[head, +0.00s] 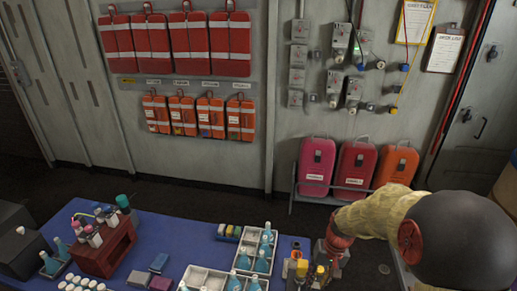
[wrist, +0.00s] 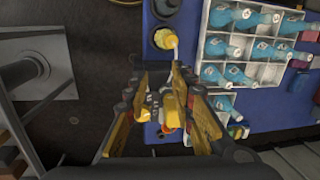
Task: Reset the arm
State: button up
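My arm comes in from the right in the head view, its links in a tan cover with a dark rounded part. My gripper (head: 311,270) points down at the right end of the blue-covered table (head: 190,238). In the wrist view my gripper (wrist: 160,75) has its two yellow-padded fingers apart. Small yellow and orange items show in the gap between the fingers. I cannot tell how far below they are, but no finger is clearly closed on them.
White divided trays of blue bottles (wrist: 262,45) stand beside the gripper. A yellow-topped bottle (wrist: 165,39) stands just beyond the fingertips. A red rack (head: 104,247) stands at the table's left. Pink, red and orange cases (head: 358,168) stand by the wall. Dark floor lies left in the wrist view.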

jog(key=s+r+n+t+h+b, duration=0.1)
jog(key=s+r+t+b, duration=0.5)
jog(key=s+r, duration=1.3)
jog(key=shift+s+r+h+b, duration=0.25)
jog(key=shift+r+h+b, duration=0.1)
jog(key=shift+h, duration=0.05)
